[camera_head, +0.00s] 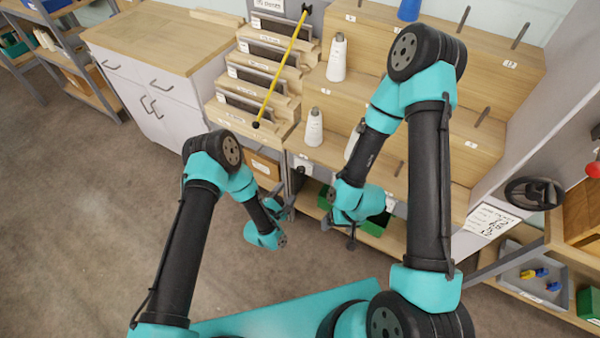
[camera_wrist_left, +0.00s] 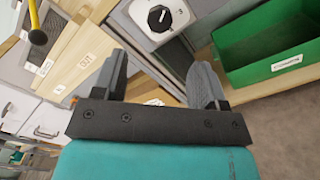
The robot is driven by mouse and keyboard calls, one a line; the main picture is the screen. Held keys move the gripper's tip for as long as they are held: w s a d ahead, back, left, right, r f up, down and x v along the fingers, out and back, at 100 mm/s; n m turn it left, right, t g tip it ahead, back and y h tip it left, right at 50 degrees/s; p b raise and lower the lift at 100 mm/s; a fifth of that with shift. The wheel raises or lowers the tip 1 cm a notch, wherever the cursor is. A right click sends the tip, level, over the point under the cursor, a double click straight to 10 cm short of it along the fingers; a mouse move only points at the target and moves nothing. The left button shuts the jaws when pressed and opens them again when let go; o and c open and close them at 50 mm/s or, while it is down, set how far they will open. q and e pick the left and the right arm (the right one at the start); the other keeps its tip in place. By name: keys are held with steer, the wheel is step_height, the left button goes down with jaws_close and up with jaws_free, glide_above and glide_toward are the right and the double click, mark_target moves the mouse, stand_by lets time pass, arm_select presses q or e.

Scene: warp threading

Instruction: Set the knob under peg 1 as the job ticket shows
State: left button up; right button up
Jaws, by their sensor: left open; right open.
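A knob (camera_wrist_left: 160,17) with a dark turning part on a white plate shows at the top of the left wrist view, on the grey front of the rack. My right gripper (camera_head: 339,232) is open beside the green bin. A printed white sheet (camera_head: 490,219) hangs at the right; its text is not legible.
A green bin (camera_wrist_left: 265,42) stands right of the knob. White cones (camera_head: 314,127) stand on the stepped wooden rack (camera_head: 375,52). A yellow rod (camera_head: 284,65) crosses the slotted steps at left. A grey tray (camera_head: 530,272) with small parts is at right. The floor at left is clear.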

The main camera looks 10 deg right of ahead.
mark_target(300, 172)
arm_select(q)
steer(key=x, duration=1.1)
steer(key=shift+w+f, duration=0.1)
steer(key=shift+w, duration=0.05)
steer(key=c, duration=0.9)
